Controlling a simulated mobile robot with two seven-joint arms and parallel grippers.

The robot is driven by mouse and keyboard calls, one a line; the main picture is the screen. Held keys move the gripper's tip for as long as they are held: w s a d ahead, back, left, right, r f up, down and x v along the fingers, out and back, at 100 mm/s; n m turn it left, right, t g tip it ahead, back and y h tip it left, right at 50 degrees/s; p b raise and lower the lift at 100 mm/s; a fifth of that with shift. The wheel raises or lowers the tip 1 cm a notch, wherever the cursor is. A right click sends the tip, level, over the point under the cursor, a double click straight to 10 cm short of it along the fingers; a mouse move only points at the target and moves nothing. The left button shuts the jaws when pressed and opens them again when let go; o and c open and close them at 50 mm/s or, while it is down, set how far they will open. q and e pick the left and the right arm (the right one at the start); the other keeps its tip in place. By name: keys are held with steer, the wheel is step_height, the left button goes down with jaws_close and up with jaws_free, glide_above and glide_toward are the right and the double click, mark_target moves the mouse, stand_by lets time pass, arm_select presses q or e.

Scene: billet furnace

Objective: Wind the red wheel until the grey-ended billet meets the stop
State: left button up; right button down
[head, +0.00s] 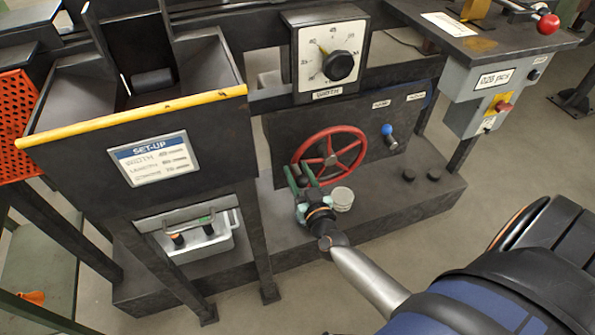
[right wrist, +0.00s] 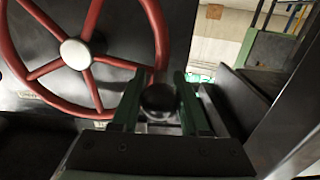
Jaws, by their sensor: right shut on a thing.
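The red wheel (head: 330,132) is upright on the dark front panel, and its spokes and pale hub fill the left of the right wrist view (right wrist: 77,53). My right gripper (head: 303,178) is at the wheel's lower left rim in the head view. Its green fingers are shut on the wheel's dark round handle (right wrist: 158,98), which shows between them in the right wrist view. My left gripper is in neither view. I cannot make out the grey-ended billet or the stop in either view.
A WIDTH dial (head: 338,66) stands above the wheel, and a blue-knobbed lever (head: 388,132) is to its right. A yellow-edged hopper (head: 130,115) with a SET-UP card is on the left.

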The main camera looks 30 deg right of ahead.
mark_target(298, 156)
steer(key=shift+d+r+m+p, duration=0.25)
steer(key=shift+r+m+p, duration=0.4)
steer(key=shift+r+m, duration=0.1)
steer(key=shift+d+r+m+p, duration=0.25)
steer(key=shift+r+m+p, duration=0.35)
steer(key=shift+r+m, duration=0.15)
steer(key=shift+d+r, duration=0.1)
steer(key=shift+r, duration=0.05)
steer(key=shift+c, duration=2.2)
jaws_free()
steer(key=shift+s, duration=0.1)
steer(key=shift+s, duration=0.3)
steer(key=p+v, duration=0.1)
steer(key=v, duration=1.1)
steer(key=shift+a, duration=0.2)
